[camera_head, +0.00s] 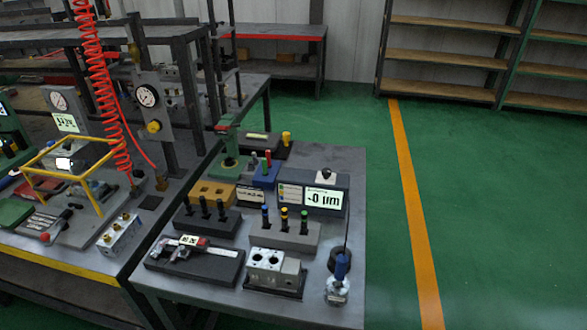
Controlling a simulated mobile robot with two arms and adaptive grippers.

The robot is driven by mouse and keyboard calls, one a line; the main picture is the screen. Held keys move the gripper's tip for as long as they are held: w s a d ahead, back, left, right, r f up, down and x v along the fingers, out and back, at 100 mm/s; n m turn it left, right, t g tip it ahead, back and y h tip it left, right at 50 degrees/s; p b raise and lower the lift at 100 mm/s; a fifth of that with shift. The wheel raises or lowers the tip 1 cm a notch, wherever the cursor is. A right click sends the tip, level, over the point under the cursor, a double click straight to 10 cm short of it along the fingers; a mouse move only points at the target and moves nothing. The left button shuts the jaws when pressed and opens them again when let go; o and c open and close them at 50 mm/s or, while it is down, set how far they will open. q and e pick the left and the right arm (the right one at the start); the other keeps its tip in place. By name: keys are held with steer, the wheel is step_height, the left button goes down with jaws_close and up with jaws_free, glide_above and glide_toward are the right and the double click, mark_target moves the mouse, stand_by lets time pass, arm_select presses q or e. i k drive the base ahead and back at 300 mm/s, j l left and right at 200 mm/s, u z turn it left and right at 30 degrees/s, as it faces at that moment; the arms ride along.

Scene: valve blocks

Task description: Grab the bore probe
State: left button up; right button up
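A blue-handled tool (341,266), which looks like the bore probe, stands upright at the front right corner of the grey table (185,291). A thin dark line rises from its top. Its lower end meets a small silvery round piece (337,290); I cannot tell whether it sits in it or in front of it. A gauge display (324,198) reading about "-0 µm" stands behind it. Neither of my grippers shows in the head view.
A metal valve block (265,262) lies left of the tool. A caliper (185,246) lies on a dark pad. Racks of coloured-top plugs (285,235) stand behind. The left workbench (105,262) carries a yellow frame and red coiled hose. Green floor at right is clear.

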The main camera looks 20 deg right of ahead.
mark_target(342, 262)
steer(key=z, duration=1)
